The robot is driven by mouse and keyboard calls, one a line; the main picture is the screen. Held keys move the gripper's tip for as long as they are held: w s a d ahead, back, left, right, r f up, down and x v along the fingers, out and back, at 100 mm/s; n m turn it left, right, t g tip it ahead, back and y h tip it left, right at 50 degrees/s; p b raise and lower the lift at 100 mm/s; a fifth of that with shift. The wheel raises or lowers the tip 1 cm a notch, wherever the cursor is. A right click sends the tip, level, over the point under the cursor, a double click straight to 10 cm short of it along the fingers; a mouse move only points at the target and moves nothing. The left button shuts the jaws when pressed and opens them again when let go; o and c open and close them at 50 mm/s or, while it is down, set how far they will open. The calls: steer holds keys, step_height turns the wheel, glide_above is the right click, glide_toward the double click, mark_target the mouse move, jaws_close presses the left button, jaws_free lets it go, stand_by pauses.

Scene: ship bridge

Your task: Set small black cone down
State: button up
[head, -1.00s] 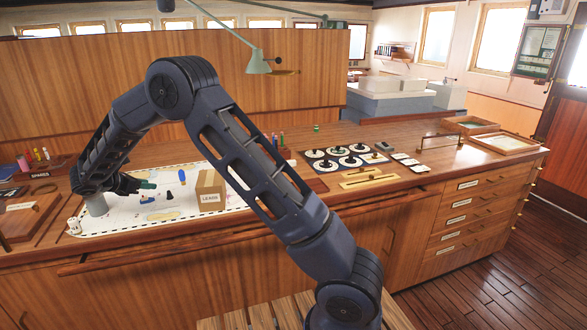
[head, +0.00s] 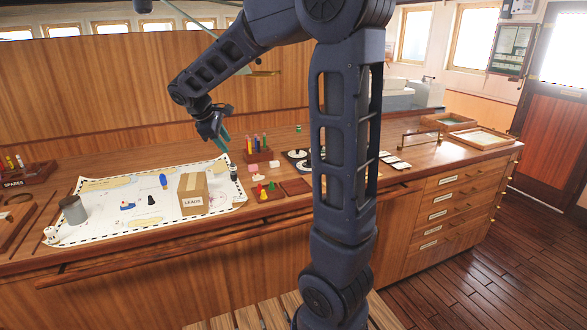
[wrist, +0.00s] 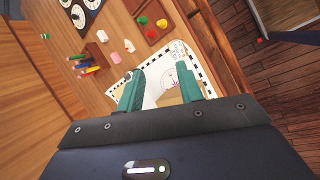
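A small black cone-like piece (head: 152,200) stands on the white chart (head: 105,210) in the head view, left of the cardboard box. It is small, so its exact shape is hard to tell. My gripper (head: 220,143) is raised above the counter behind the box, well apart from the black piece. I cannot make out the black piece in the wrist view.
The LEADS box (head: 193,195), a blue piece (head: 163,180) and a grey cylinder (head: 73,210) stand on the chart. Red, yellow and green cones stand on a wooden tray (head: 270,196) at right. A pen rack (head: 257,155) stands behind.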

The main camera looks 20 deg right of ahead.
steer(key=s+d+m+y, duration=0.1)
steer(key=s+d+m, duration=0.3)
steer(key=s, duration=0.4)
steer(key=s+d+m+t+y, duration=0.1)
steer(key=s+d+m, duration=0.3)
steer(key=s, duration=0.4)
steer(key=s+d+f+m+y, duration=0.1)
steer(key=s+d+m+y, duration=0.2)
steer(key=s+d+m, duration=0.2)
steer(key=s+d, duration=0.1)
steer(key=s, duration=0.2)
steer(key=shift+s+t, duration=0.4)
